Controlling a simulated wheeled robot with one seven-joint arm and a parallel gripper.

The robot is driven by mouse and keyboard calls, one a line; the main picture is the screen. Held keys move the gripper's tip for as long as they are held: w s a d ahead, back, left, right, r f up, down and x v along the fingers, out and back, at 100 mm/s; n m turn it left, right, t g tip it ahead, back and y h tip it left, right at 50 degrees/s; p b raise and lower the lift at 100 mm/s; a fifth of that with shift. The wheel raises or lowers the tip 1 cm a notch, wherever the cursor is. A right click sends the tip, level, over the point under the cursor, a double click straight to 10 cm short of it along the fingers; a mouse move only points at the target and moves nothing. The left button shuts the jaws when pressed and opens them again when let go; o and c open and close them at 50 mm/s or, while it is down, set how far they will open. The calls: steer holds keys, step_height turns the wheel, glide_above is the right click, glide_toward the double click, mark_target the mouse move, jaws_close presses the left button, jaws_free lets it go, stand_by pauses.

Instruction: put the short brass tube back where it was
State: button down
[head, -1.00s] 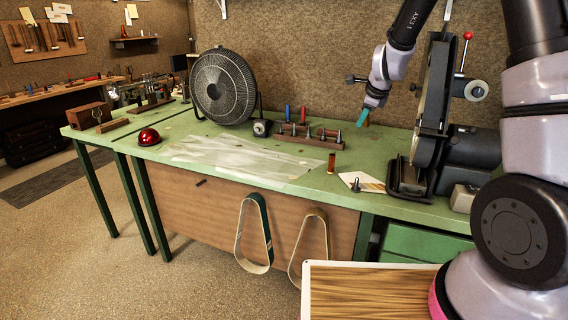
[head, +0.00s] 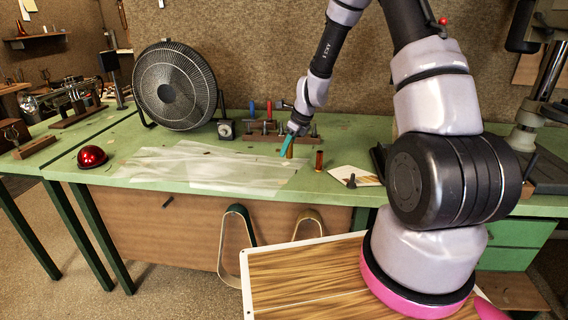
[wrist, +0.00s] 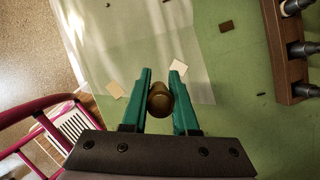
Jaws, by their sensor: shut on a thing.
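My gripper (head: 285,144) is shut on a short brass tube (head: 290,152), low over the workbench near the right end of the clear sheet. In the wrist view the tube (wrist: 159,99) shows end-on between the two teal fingers of my gripper (wrist: 160,90). Its lower end is not clearly seen, so I cannot tell the gap to the bench. Another copper-brown tube (head: 319,161) stands upright on the bench, a little right of my gripper and apart from it.
The green bench (head: 335,130) carries a wooden rack (head: 262,138) with several metal pegs; the rack also shows in the wrist view (wrist: 284,60). A clear sheet (head: 205,168) lies flat. A fan (head: 173,86), a red dome (head: 92,156) and a white card (head: 346,172) stand or lie around.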

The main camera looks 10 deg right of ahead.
mark_target(283, 168)
steer(key=shift+f, duration=2.6)
steer(key=c, duration=0.7)
jaws_free()
steer(key=shift+f, duration=0.1)
